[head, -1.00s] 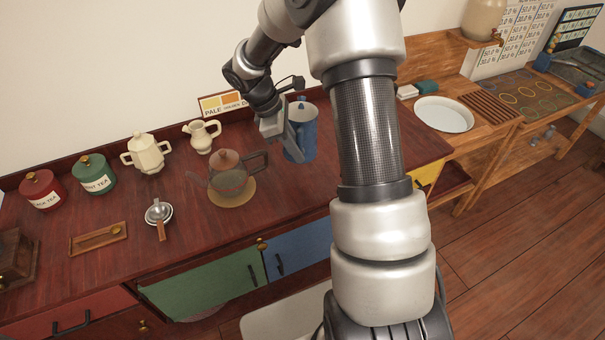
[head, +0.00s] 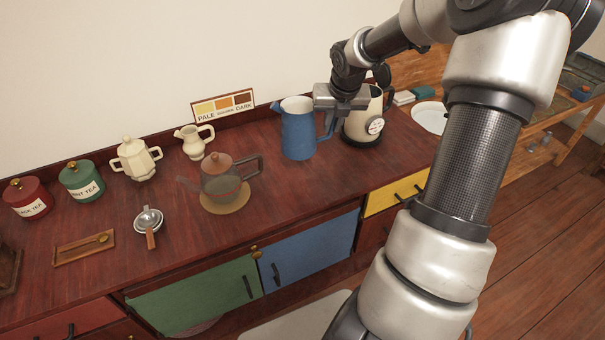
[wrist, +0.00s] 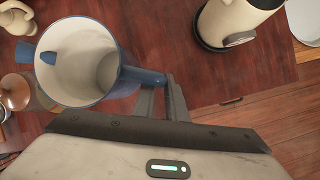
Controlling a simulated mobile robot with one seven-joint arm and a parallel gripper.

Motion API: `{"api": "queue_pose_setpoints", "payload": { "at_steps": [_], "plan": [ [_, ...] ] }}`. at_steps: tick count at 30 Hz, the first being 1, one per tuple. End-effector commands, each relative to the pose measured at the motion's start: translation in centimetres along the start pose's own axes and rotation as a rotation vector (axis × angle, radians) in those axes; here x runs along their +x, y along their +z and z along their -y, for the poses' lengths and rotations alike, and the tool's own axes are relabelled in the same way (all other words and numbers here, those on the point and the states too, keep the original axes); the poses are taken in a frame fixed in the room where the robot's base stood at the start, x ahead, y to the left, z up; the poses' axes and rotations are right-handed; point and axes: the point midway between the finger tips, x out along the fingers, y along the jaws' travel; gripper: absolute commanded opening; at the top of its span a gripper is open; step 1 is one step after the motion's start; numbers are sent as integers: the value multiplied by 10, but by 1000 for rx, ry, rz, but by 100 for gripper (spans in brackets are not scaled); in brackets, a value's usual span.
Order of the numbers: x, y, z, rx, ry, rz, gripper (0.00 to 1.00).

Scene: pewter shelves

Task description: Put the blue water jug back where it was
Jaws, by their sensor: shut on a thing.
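The blue water jug (head: 298,134) is upright at the back of the dark red counter, with its handle to the right. Whether its base touches the counter is hard to tell. My gripper (head: 330,120) is at the jug's right side, shut on the handle. In the wrist view, the fingers (wrist: 163,100) meet the handle beside the jug's open pale mouth (wrist: 80,65), and the jug looks empty.
A cream kettle (head: 364,122) stands close on the right, behind my gripper. A glass teapot (head: 222,188) on a round mat and a cream pitcher (head: 194,142) stand to the left. A colour-scale sign (head: 222,106) is behind. Counter in front of the jug is clear.

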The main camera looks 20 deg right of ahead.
Motion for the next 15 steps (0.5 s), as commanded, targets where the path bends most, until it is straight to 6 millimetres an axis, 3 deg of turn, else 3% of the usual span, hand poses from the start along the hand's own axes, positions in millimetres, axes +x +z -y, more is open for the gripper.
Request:
{"api": "queue_pose_setpoints", "payload": {
  "at_steps": [9, 15],
  "plan": [
    [42, -17, 2, -19, 8, 0, 0],
    [56, -22, 3, -17, 8, 3, 0]
  ]
}}
